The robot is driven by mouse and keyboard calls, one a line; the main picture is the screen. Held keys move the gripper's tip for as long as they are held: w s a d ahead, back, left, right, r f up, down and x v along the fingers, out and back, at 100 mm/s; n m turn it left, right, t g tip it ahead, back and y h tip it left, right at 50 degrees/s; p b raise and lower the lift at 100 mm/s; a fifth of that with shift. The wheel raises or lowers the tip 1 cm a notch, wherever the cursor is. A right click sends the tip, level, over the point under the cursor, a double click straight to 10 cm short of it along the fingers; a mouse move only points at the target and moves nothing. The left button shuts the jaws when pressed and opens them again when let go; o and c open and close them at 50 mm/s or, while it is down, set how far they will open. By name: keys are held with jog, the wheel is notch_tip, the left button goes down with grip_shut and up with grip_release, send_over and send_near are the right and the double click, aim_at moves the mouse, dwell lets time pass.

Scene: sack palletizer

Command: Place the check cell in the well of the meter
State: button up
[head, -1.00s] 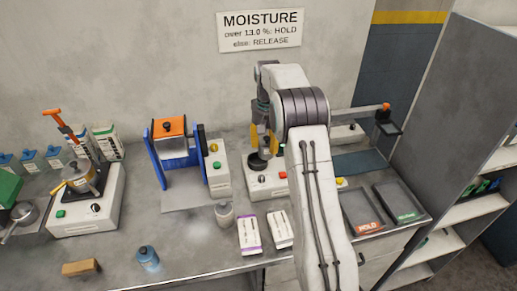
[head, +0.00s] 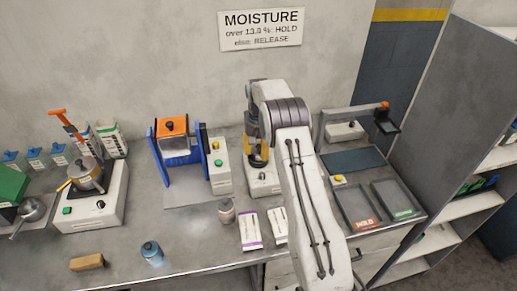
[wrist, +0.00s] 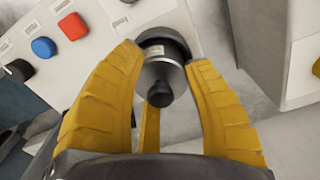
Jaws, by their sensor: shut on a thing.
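The check cell (wrist: 163,68), a dark and silver cylinder with a black knob and a pale label, is between the yellow fingers of my gripper (wrist: 166,60) in the wrist view. The fingers are shut on it. The meter (wrist: 115,50) is the white box with red, blue and black controls behind the cell. In the head view my gripper (head: 257,155) is low over the back of the meter (head: 262,187). The well is hidden behind the gripper and cell, and I cannot tell whether the cell's far end is inside it.
A blue-framed device (head: 174,150) stands left of the meter. White packs (head: 250,230) and a small jar (head: 226,211) lie in front. HOLD (head: 366,224) and green-labelled (head: 404,212) trays are at the right. Several bottles and a scale-like device stand left. A sign hangs on the wall.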

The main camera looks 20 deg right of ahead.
jog(key=shift+f, duration=0.1)
jog(key=o, duration=1.2)
